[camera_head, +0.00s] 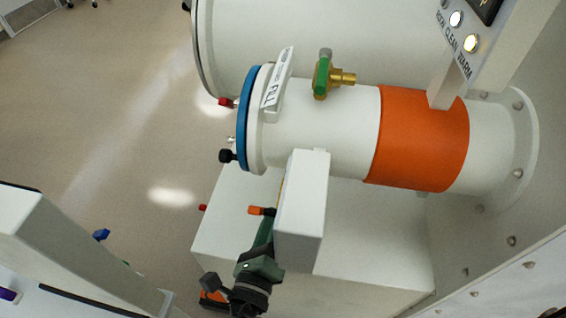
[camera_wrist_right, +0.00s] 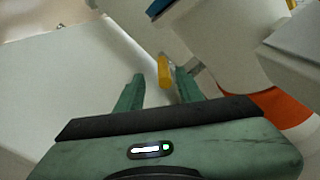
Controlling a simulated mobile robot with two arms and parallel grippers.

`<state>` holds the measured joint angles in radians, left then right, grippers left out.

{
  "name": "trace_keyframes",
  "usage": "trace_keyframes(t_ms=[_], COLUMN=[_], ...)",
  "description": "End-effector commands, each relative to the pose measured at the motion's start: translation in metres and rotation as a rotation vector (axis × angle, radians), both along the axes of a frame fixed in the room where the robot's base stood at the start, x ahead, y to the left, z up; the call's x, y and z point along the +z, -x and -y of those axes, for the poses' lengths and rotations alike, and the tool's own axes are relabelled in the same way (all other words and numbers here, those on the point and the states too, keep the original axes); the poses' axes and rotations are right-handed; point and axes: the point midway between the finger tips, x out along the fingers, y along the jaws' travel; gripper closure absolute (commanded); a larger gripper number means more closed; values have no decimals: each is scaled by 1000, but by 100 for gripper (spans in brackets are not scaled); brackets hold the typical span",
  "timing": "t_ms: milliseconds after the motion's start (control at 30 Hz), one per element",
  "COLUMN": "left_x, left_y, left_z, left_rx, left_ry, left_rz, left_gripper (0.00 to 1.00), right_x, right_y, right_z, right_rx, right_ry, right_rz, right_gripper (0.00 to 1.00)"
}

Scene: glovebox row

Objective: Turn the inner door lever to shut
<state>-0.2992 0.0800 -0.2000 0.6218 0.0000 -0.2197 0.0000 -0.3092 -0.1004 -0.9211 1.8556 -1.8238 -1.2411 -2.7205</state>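My right gripper (camera_head: 262,228) is dark green and stands at the bottom centre of the head view, partly hidden by a white box. In the right wrist view my right gripper (camera_wrist_right: 160,76) has its fingers apart. A yellow-orange lever handle (camera_wrist_right: 164,72) on a grey stem shows between the fingertips, nearer the right one; contact cannot be told. My left gripper is not in view.
A white cylinder chamber (camera_head: 325,130) with a blue rim (camera_head: 250,115) and an orange band (camera_head: 420,138) lies above. A green-handled brass valve (camera_head: 322,77) sits on top. The white box (camera_head: 303,205) is close beside the gripper. Open floor (camera_head: 110,110) lies left.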

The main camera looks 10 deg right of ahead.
Motion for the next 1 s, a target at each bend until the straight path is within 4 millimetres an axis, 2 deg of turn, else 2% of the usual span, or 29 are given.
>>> trace_keyframes(t_ms=[167, 400, 600, 967, 1000], left_x=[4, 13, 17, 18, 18], left_y=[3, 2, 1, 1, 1], left_z=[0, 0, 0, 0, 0], left_rx=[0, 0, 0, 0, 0], left_ry=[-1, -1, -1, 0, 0], left_rz=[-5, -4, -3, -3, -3], left_gripper=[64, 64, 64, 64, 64], right_x=[2, 3, 1, 0, 0], right_y=[-9, -44, -66, -71, -71], right_z=[4, 19, 28, 31, 31], right_rx=[-2, -2, 0, 0, 0], right_ry=[5, 5, 4, 3, 3], right_rz=[-1, 1, -2, -1, -1], right_gripper=[63, 63, 63, 63, 74])
